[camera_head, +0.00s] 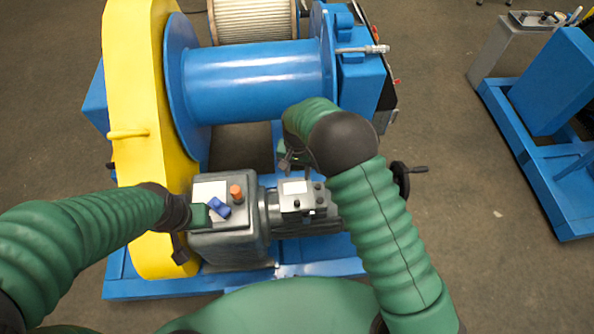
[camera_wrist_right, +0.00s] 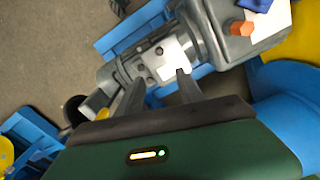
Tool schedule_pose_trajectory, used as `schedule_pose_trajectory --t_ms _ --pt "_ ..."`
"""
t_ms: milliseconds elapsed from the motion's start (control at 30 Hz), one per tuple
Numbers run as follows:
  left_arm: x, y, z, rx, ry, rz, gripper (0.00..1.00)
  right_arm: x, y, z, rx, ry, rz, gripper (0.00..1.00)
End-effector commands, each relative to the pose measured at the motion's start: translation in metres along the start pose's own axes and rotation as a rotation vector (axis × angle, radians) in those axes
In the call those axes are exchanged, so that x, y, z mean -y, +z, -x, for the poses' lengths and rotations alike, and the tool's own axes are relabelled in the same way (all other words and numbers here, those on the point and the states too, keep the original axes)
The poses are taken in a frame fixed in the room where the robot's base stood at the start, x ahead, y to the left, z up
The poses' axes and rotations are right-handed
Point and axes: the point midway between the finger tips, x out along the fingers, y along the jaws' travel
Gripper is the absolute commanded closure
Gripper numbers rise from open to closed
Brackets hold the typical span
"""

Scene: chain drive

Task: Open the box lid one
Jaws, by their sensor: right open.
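A small grey box (camera_head: 298,196) with a pale lid plate sits on top of the motor in the head view. It also shows in the right wrist view (camera_wrist_right: 165,58), just beyond the fingertips, with its lid lying flat. My right gripper (camera_wrist_right: 158,80) is open and empty, with its two dark fingers apart. In the head view my right gripper (camera_head: 293,163) is at the box's far side, partly hidden by my wrist. My left gripper (camera_head: 183,244) is beside the left side of the larger grey housing (camera_head: 232,245); its fingers are too hidden to judge.
The larger housing carries an orange knob (camera_head: 236,192) and a blue handle (camera_head: 219,209). A yellow chain guard (camera_head: 130,90) stands at left and a blue drum (camera_head: 250,82) behind. A dark handwheel (camera_head: 402,180) is right of the motor. Open floor (camera_head: 470,230) lies further right.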

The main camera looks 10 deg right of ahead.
Motion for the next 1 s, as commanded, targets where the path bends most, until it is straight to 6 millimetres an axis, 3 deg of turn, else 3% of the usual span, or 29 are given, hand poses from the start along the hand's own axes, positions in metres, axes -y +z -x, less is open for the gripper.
schedule_pose_trajectory --t_ms 400,533,667,1000 --pt "0.0 0.0 0.002 0.0 0.0 0.0 0.62 0.0 0.0 -0.001 0.0 0.0 0.0 0.56" --pt "0.0 0.0 0.001 0.0 0.0 0.0 0.62 0.001 0.0 0.007 -0.001 -0.001 0.0 0.56" --pt "0.0 0.0 0.0 0.0 0.0 0.0 0.62 0.001 -0.001 0.035 -0.004 -0.003 0.0 0.56" --pt "0.0 0.001 -0.004 0.0 0.0 0.0 0.62 0.002 -0.002 0.132 -0.003 -0.002 0.0 0.56"
